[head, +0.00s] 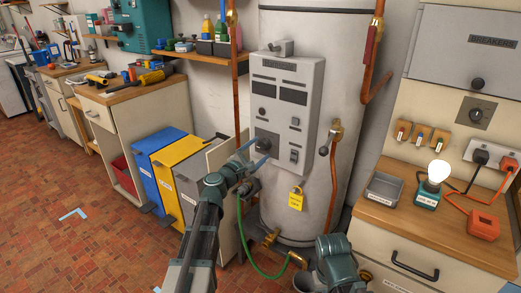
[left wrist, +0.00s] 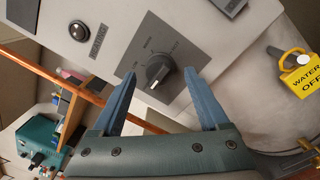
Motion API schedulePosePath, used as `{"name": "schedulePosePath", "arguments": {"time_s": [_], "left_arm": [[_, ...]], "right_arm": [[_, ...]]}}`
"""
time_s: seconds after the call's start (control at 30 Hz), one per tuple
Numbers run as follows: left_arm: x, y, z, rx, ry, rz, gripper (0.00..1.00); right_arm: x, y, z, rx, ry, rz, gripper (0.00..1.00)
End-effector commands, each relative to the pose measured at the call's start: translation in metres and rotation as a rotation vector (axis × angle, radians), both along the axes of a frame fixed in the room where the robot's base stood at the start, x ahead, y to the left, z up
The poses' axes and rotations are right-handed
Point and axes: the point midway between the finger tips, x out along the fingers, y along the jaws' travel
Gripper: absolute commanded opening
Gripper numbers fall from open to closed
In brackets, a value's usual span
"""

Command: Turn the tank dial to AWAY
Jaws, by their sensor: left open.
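A white mark shows on the knob's near side in the left wrist view. In the head view the dial (head: 265,141) is low on the grey control panel (head: 286,100) of the white tank, partly hidden by my gripper. My left gripper (head: 257,153) is open, its two blue fingers in front of the dial.
Copper pipes (head: 333,170) run along the tank. Blue and yellow bins (head: 178,165) stand left; a wooden-topped cabinet (head: 430,225) with a lamp stands right. Part of my right arm shows at the bottom.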

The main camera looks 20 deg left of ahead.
Motion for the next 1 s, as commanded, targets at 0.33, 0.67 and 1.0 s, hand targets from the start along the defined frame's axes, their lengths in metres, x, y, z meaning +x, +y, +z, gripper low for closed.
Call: {"name": "schedulePosePath", "arguments": {"time_s": [0.33,0.67,1.0], "left_arm": [[-0.076,0.024,-0.004,0.0,0.001,0.004,0.78],[-0.113,0.038,-0.005,0.0,0.001,0.002,0.78],[-0.116,0.039,-0.005,0.0,0.001,0.001,0.78]], "right_arm": [[0.0,0.0,-0.004,0.0,0.0,0.0,0.0],[0.0,0.0,-0.005,0.0,0.0,0.0,0.0],[0.0,0.0,-0.005,0.0,0.0,0.0,0.0]]}}
